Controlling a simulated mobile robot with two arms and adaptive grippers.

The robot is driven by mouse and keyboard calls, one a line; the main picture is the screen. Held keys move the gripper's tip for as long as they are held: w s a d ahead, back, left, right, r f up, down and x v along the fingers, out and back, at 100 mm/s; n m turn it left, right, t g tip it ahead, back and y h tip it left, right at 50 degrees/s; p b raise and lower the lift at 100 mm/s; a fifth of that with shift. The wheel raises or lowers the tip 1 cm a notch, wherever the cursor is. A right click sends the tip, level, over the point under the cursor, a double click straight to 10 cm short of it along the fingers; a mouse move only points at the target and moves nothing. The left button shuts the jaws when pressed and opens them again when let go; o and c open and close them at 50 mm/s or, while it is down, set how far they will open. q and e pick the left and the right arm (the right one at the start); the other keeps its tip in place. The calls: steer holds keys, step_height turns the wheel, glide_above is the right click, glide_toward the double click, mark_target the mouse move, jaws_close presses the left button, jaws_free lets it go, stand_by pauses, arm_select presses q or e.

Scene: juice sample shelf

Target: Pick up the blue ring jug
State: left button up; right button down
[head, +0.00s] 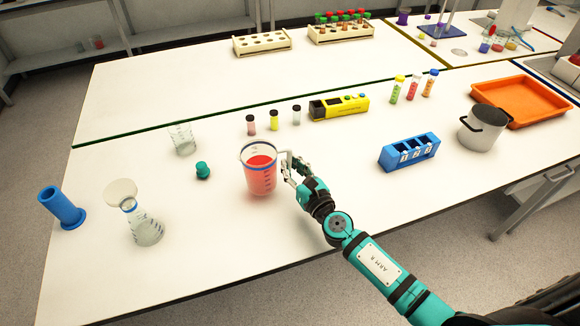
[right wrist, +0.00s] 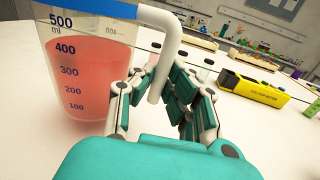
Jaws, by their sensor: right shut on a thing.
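The blue ring jug (head: 262,178) is a clear beaker with a blue ring below its rim, a white handle and red liquid inside. It is upright at the middle of the near bench half. My right gripper (head: 291,170) comes from the right and is shut on the jug's handle. In the right wrist view the jug (right wrist: 88,70) fills the left side, with its volume marks facing me. The fingers of the right gripper (right wrist: 160,98) are on either side of the white handle. I cannot tell whether the jug's base touches the bench. My left gripper is not in view.
A green stopper (head: 203,170) and a glass beaker (head: 182,139) stand left of the jug. A flask with a funnel (head: 146,228) is at the near left. Small vials and a yellow meter (head: 340,107) stand behind. A blue rack (head: 409,152) is to the right.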

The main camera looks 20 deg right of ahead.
steer(key=s+a, duration=0.2)
steer(key=s, duration=0.5)
steer(key=s+a+r+b, duration=0.1)
steer(key=s+a, duration=0.2)
steer(key=s, duration=0.5)
steer(key=shift+r, duration=0.2)
steer(key=shift+a, duration=0.1)
